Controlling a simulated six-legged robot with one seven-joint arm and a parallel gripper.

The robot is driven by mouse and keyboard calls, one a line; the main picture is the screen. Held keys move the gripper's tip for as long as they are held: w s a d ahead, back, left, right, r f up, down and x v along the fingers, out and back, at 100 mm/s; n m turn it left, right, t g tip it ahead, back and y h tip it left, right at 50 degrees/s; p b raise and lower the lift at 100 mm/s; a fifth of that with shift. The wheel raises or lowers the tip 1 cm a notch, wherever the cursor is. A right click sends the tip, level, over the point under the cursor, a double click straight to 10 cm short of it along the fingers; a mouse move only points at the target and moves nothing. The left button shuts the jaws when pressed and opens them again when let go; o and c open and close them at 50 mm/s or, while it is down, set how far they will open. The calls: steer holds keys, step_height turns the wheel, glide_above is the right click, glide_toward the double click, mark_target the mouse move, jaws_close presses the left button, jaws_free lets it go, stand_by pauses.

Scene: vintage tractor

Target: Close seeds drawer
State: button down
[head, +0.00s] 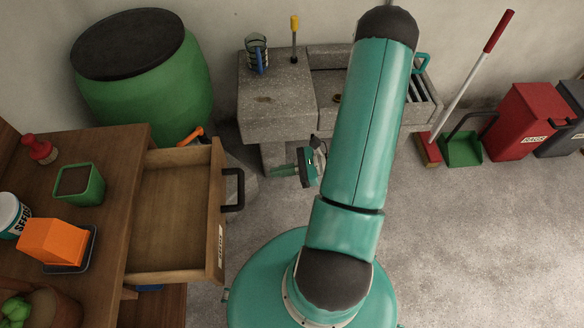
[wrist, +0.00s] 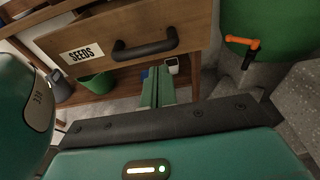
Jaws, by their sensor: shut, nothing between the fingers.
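The wooden seeds drawer (head: 172,208) is pulled out of the brown workbench and looks empty inside in the head view. Its front carries a black bar handle (head: 233,190). In the wrist view the drawer front (wrist: 190,25) shows a white "SEEDS" label (wrist: 80,55) and the same handle (wrist: 146,49). My gripper (head: 277,171) is to the right of the drawer front, apart from it, with its fingers pointing left. In the wrist view the shut, empty fingers (wrist: 158,75) appear just below the handle. Their exact distance from the drawer is unclear.
The workbench top (head: 105,150) holds a green pot (head: 80,184), an orange container (head: 54,242) and a red-handled stamp (head: 38,149). A green barrel (head: 150,95) with an orange tap (head: 192,136) stands behind the drawer. A stone sink (head: 275,100) is against the wall.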

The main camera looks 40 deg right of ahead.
steer(key=x, duration=0.7)
steer(key=shift+w+a, duration=0.2)
steer(key=shift+a, duration=0.05)
glide_above(187, 191)
steer(key=shift+a, duration=0.25)
steer(key=shift+d, duration=0.25)
